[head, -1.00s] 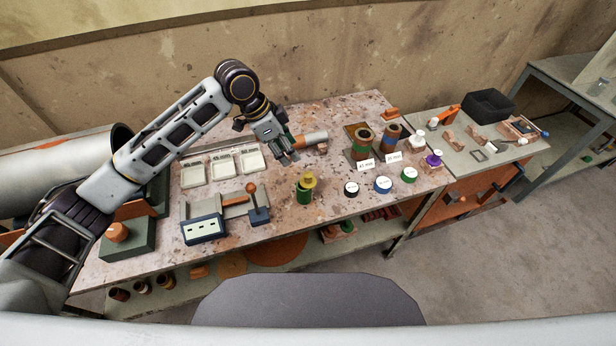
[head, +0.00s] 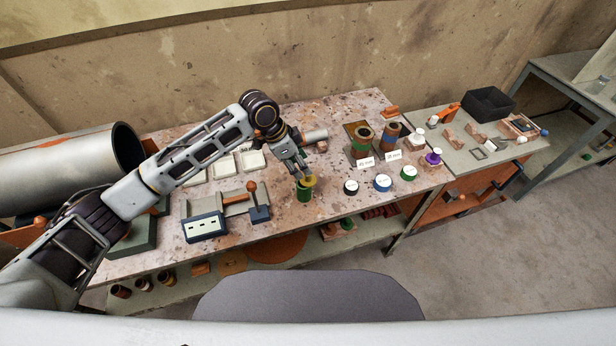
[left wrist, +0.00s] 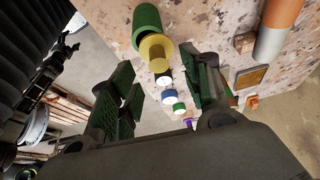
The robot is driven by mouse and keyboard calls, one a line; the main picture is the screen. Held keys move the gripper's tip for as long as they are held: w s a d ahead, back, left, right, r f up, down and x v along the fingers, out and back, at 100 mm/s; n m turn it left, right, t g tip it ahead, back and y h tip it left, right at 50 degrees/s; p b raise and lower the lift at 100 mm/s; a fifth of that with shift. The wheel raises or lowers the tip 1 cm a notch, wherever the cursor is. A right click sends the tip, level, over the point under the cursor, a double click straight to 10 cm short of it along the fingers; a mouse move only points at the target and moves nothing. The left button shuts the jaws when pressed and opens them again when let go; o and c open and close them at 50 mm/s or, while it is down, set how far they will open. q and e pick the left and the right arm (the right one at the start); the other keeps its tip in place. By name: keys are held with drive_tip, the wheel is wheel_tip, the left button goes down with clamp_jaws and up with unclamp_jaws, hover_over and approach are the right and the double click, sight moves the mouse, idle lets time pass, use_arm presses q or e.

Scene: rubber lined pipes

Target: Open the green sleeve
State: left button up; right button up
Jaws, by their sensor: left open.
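The green sleeve (head: 304,192) is a short upright cylinder near the front middle of the table, with a yellow piece (head: 309,181) at its top. In the left wrist view the green sleeve (left wrist: 148,22) and the yellow piece (left wrist: 157,50) lie ahead of the fingers. My left gripper (head: 303,175) is open and empty, tilted down just above and behind the yellow piece. In the left wrist view, my left gripper (left wrist: 160,65) has a finger on either side of the line to the yellow piece. I cannot tell whether it touches. My right gripper is not in view.
A grey and orange pipe (head: 316,136) lies behind the gripper. A blue-grey fixture (head: 205,227) with an orange-knobbed lever stands to the left.

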use_arm(q)
drive_tip(key=shift+f, duration=0.25)
drive_tip(key=shift+d+f, duration=0.1)
drive_tip(key=shift+d, duration=0.05)
drive_tip(key=shift+d+f, duration=0.3)
drive_tip(key=shift+f, duration=0.15)
drive_tip(key=shift+p+x, duration=0.55)
drive_tip(key=shift+x, duration=1.4)
drive_tip(key=c, duration=1)
drive_tip(key=shift+c, duration=0.2)
drive_tip(key=shift+r, duration=0.15)
